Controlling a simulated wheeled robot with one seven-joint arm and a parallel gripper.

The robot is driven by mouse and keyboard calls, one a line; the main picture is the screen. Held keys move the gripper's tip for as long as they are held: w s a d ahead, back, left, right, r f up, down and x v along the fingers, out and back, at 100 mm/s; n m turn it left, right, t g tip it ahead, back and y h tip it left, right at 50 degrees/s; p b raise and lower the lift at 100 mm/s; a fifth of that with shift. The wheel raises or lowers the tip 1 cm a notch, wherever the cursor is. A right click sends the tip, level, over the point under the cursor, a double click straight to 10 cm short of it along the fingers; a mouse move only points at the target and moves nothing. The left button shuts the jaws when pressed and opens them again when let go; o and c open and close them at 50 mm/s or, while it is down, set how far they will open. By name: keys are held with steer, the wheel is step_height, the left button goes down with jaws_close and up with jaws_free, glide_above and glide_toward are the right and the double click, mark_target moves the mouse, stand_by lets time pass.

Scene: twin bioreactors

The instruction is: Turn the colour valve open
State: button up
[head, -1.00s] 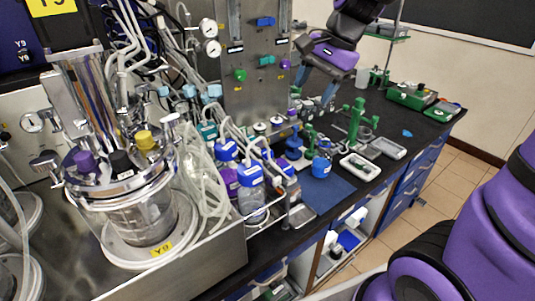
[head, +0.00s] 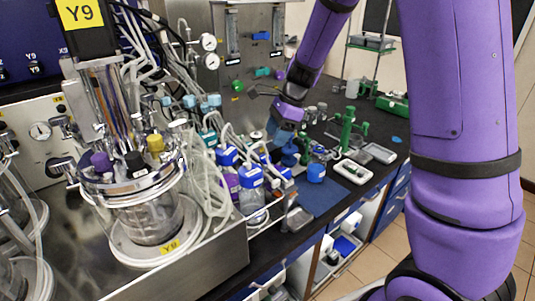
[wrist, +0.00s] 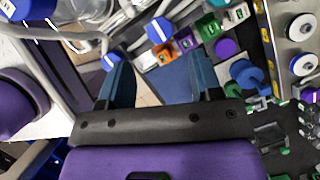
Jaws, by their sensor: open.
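Small coloured valve handles sit on the upright steel panel in the head view: a blue one (head: 261,36), a teal one (head: 263,72), a green one (head: 238,86) and a purple one (head: 280,74). Which one is the colour valve I cannot tell. My gripper (wrist: 162,82) is open and empty in the wrist view, its two blue fingers spread apart. In the head view my gripper (head: 280,128) hangs in front of and below the panel, above the bottles, apart from the handles. I cannot make out the panel handles in the wrist view.
Blue-capped bottles (head: 251,178) stand in a rack below. A glass reactor vessel (head: 150,215) with looping tubes stands at left. Green stands (head: 348,130) and a white tray (head: 353,171) are on the black bench at right. A blue mat (head: 322,198) is mostly clear.

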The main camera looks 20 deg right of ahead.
mark_target(266, 157)
steer(key=x, duration=0.7)
steer(key=c, duration=0.9)
